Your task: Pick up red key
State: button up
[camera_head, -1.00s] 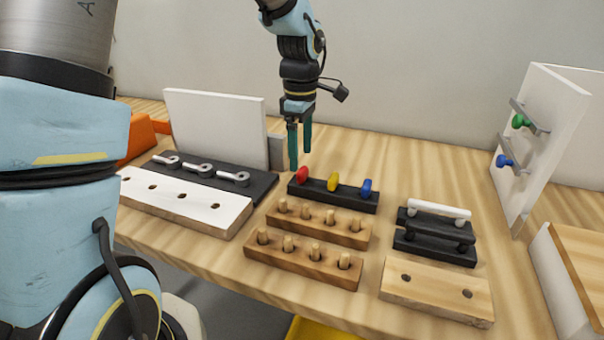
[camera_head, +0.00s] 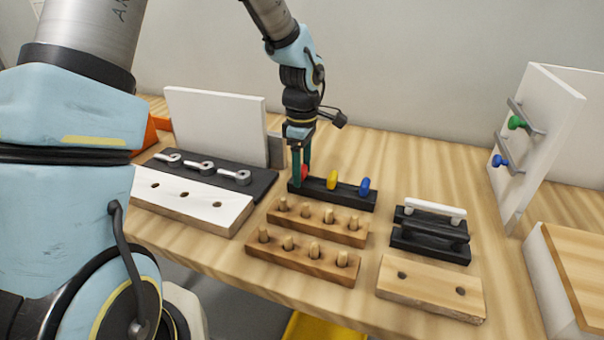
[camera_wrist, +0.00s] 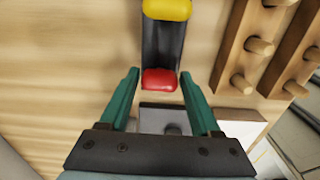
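The red key (camera_head: 304,172) stands at the left end of a black holder (camera_head: 318,190), partly hidden behind my gripper's fingers in the head view. My gripper (camera_head: 301,178) points down at that end of the holder. In the wrist view, the red key (camera_wrist: 159,79) lies between the two teal fingertips (camera_wrist: 160,82), with a gap on each side. The gripper is open. A yellow key (camera_head: 332,180) and a blue key (camera_head: 364,187) stand in the same holder; the yellow key also shows in the wrist view (camera_wrist: 167,9).
Wooden peg blocks (camera_head: 318,222) stand just in front of the holder. A black rack with metal pieces (camera_head: 210,170) and a white board (camera_head: 215,125) are to the left. A black holder with a white handle (camera_head: 436,212) is to the right. Bare table lies behind the holder.

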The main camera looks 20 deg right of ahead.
grip_shut()
dwell(0.3)
notch_tip(320, 180, up, 10)
jog(key=b, duration=0.2)
jog(key=shift+b, duration=0.3)
